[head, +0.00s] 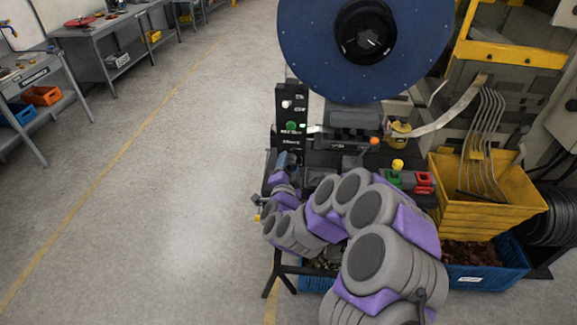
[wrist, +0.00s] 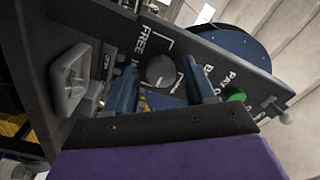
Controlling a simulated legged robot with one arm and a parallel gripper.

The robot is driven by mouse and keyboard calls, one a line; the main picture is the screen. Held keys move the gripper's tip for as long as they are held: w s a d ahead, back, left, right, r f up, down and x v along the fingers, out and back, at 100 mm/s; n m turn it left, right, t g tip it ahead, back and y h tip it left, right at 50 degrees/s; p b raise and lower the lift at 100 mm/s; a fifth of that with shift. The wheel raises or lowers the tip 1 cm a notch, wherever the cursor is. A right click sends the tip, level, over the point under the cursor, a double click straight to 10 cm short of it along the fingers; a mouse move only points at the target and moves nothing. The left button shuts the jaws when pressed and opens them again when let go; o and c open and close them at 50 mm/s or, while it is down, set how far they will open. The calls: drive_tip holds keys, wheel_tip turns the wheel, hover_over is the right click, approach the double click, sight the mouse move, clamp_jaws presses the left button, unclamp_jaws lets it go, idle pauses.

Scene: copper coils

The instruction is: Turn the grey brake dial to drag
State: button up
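The grey brake dial (wrist: 161,70) is a round knob on a black upright panel (wrist: 215,62) in the wrist view. The word FREE is printed beside it; other lettering is partly hidden, and I cannot read the dial's setting. My gripper (wrist: 162,92) is open, its two dark blue fingers apart on either side of the dial's near edge. I cannot tell whether they touch it. In the head view my gripper (head: 285,160) is at the lower part of the panel (head: 291,112), and the dial cannot be made out there.
A green button (head: 291,126) and a white knob (head: 286,104) sit higher on the panel. A big blue reel (head: 310,45) stands above the black bench. A yellow bin (head: 490,212) and blue crate (head: 490,279) are at right. The floor at left is clear.

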drive_tip(key=c, duration=0.9)
drive_tip(key=shift+n+p, duration=0.3)
drive_tip(key=n+p, duration=0.2)
drive_tip(key=shift+r+n, duration=0.1)
drive_tip(key=shift+n, duration=0.2)
drive_tip(key=n+p, duration=0.4)
drive_tip(key=n, duration=0.1)
drive_tip(key=shift+d, duration=0.1)
drive_tip(key=n+p, duration=0.3)
drive_tip(key=n, duration=0.2)
drive_tip(key=shift+n+p, duration=1.2)
drive_tip(key=shift+n, duration=1.1)
